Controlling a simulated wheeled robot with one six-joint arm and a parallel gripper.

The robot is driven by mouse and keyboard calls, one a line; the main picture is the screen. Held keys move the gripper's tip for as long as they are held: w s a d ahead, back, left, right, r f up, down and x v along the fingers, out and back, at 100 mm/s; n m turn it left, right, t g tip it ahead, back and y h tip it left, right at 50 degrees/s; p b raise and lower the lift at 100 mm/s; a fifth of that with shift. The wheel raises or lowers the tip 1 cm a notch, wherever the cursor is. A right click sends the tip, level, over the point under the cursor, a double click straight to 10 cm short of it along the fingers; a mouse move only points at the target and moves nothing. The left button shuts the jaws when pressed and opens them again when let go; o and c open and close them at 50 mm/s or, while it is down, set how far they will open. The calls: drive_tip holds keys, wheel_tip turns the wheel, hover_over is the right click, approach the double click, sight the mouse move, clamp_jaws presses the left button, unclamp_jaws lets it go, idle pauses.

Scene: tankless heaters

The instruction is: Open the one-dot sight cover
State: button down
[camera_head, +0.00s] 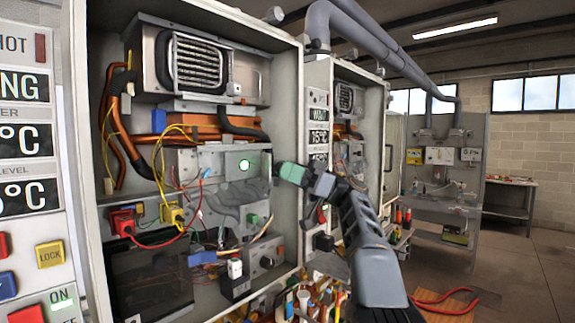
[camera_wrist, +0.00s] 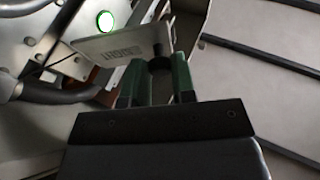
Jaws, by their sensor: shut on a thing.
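A glowing green round sight (camera_head: 245,165) shows on the grey panel inside the open heater cabinet; it also shows at the top left of the wrist view (camera_wrist: 105,21). A pale flat plate, which looks like the sight cover (camera_wrist: 115,45), lies beside and below the light and leaves it visible. Small lettering on it is unreadable, and I see no dot mark. My gripper (camera_head: 284,171) with green fingers is at the right of the light. In the wrist view the fingers (camera_wrist: 160,85) are shut around a dark knob (camera_wrist: 159,62) at the plate's right end.
The cabinet's right side wall (camera_head: 289,215) stands close to my gripper. Pipes, yellow and red wires (camera_head: 165,230) and a grey hose-like part (camera_head: 235,197) crowd the inside. A second heater cabinet (camera_head: 345,120) stands behind my arm. Open floor lies to the right.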

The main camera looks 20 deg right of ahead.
idle(0.4)
drive_tip(key=c, duration=0.9)
unclamp_jaws()
drive_tip(key=shift+c, duration=0.2)
drive_tip(key=shift+d, duration=0.1)
drive_tip(key=v, duration=1.3)
drive_tip(key=shift+d+p, duration=0.4)
drive_tip(key=shift+p, duration=0.05)
drive_tip(key=shift+c, duration=0.4)
